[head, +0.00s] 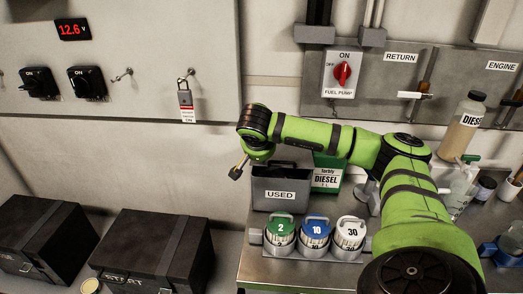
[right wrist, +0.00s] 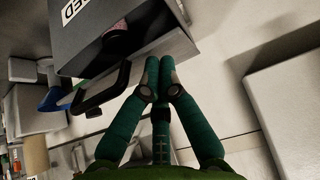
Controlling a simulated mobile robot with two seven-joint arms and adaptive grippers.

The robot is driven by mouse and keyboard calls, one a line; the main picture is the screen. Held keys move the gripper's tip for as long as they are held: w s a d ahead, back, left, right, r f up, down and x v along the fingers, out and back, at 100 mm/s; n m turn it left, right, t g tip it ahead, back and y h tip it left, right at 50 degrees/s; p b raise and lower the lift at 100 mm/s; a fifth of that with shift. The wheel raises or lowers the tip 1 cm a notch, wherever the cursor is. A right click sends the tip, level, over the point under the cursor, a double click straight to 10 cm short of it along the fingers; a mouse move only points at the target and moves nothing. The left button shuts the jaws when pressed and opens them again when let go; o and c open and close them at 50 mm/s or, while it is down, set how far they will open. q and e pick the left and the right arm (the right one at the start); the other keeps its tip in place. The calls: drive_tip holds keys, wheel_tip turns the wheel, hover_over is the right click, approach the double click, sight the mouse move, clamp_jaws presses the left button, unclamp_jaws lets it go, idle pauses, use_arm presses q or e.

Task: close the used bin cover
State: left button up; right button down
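The used bin (head: 281,196) is a grey box with a "USED" label on its front, standing on the metal bench in the head view. My right arm passes above and behind it and hides part of its top. In the right wrist view the bin (right wrist: 95,38) is close at the top, with a dark opening and something reddish inside. A black handle (right wrist: 103,92) shows beside its edge; I cannot tell how the cover sits. My right gripper (head: 236,171) is left of the bin; its fingertips (right wrist: 159,65) are together, nothing visible between them, near the bin's edge. My left gripper is not in view.
Three labelled containers (head: 316,236) stand in front of the bin. A green diesel can (head: 328,176) is behind it at right. A padlock tag (head: 186,103) hangs on the wall at left. Two black boxes (head: 150,252) sit lower left. Bottles crowd the right side.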

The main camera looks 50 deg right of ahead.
drive_tip(key=f, duration=0.1)
drive_tip(key=f+b, duration=0.1)
drive_tip(key=s+a+f+b, duration=0.1)
drive_tip(key=shift+f, duration=0.1)
drive_tip(key=shift+a, duration=0.15)
idle(0.5)
